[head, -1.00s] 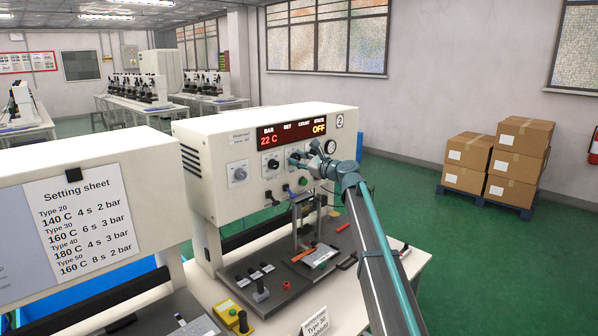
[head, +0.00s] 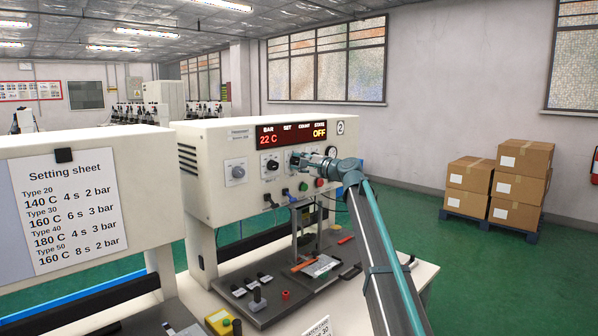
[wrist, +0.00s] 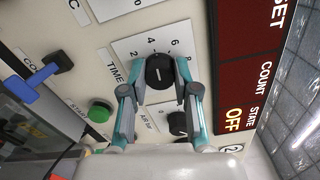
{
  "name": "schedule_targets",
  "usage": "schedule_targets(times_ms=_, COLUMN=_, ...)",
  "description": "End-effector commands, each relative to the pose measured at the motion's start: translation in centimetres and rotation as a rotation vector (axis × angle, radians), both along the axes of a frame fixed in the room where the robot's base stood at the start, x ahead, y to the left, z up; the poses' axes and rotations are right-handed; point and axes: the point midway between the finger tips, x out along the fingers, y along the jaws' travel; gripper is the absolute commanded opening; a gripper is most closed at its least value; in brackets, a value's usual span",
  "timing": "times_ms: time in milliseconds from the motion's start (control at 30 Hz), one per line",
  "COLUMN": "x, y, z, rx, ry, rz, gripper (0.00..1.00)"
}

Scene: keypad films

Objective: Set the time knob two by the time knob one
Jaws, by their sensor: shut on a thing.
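The machine marked 2 (head: 214,150) stands in the middle of the head view, its display reading 22 C and OFF. In the wrist view, time knob two (wrist: 160,72) is a round black knob with a white mark, on a white TIME plate with a scale of 2, 4, 6, 8. My gripper (wrist: 161,84) has its fingers on both sides of this knob, shut on it. I cannot read the set value surely. In the head view my gripper (head: 299,161) is at the panel and hides the knob. I cannot make out time knob one.
Another black knob (wrist: 177,122), a green button (wrist: 100,111) and a blue-handled switch (wrist: 36,82) are close to my fingers. A setting sheet (head: 72,210) hangs on the machine at left. Loose parts lie on the bench below. Boxes (head: 520,185) stand far right.

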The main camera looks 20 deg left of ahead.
Motion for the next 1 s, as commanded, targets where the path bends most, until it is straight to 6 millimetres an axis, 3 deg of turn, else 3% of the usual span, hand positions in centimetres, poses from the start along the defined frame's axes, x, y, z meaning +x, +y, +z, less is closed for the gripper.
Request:
schedule_targets(times_ms=733, x=-0.05, y=-0.01, z=-0.02, rx=-0.037, ry=-0.085, rz=0.0, gripper=0.0)
schedule_targets(times_ms=767, x=-0.05, y=-0.01, z=-0.02, rx=-0.037, ry=-0.085, rz=0.0, gripper=0.34)
schedule_targets(times_ms=900, x=-0.03, y=-0.01, z=-0.02, rx=-0.037, ry=-0.085, rz=0.0, gripper=0.55)
schedule_targets(times_ms=1000, x=-0.03, y=-0.01, z=-0.01, rx=-0.036, ry=-0.086, rz=0.0, gripper=0.55)
